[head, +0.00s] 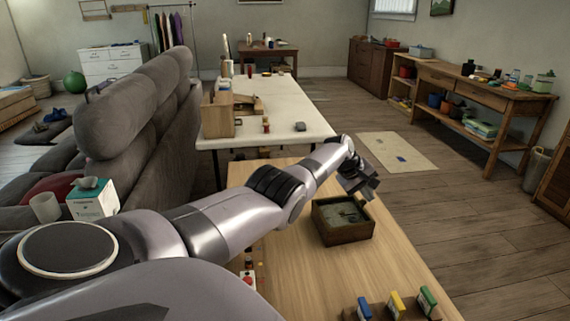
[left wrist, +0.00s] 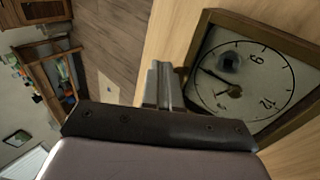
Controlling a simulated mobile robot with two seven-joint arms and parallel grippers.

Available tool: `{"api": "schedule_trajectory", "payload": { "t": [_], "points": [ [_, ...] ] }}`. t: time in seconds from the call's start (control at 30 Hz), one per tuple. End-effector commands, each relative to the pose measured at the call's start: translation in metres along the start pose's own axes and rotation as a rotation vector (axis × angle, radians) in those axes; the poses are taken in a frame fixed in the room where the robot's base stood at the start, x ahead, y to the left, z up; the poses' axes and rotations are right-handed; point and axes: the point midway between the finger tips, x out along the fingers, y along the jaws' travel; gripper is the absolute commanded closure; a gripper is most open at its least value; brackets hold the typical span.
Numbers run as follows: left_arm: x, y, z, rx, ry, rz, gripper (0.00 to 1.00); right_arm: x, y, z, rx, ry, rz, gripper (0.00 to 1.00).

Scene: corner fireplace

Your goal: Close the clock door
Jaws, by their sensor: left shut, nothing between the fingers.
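The clock (head: 342,234) is a square, dark wooden case lying face up on the light wooden table. In the left wrist view, its pale dial (left wrist: 262,88) shows black numerals, dark hands and a dark round hole, inside a brown frame. I cannot make out a separate door or tell its angle. My left gripper (head: 368,190) is shut and empty, just beyond the far right corner of the clock in the head view. Its fingers also show in the left wrist view (left wrist: 163,84), beside the frame. Whether they touch it is unclear. My right gripper is out of view.
Blue, yellow and green items (head: 396,304) stand in a holder at the table's near edge. Small items (head: 248,277) lie near my left arm. A white table (head: 280,110) stands beyond, and a grey sofa (head: 150,150) is at left.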

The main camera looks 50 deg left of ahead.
Motion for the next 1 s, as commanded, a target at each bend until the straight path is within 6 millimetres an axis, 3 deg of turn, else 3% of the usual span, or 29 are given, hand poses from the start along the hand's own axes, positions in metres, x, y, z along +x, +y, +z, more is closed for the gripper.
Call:
{"api": "schedule_trajectory", "payload": {
  "t": [0.27,0.63,1.0],
  "points": [
    [-0.009,0.007,0.001,0.0,0.0,0.0,1.0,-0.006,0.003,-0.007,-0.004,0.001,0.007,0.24],
    [-0.04,0.031,0.003,0.001,0.0,0.001,1.0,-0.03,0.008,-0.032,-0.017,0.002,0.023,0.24],
    [-0.095,0.074,0.004,0.001,0.002,0.003,1.0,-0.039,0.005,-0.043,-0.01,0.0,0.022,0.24]
  ]
}}
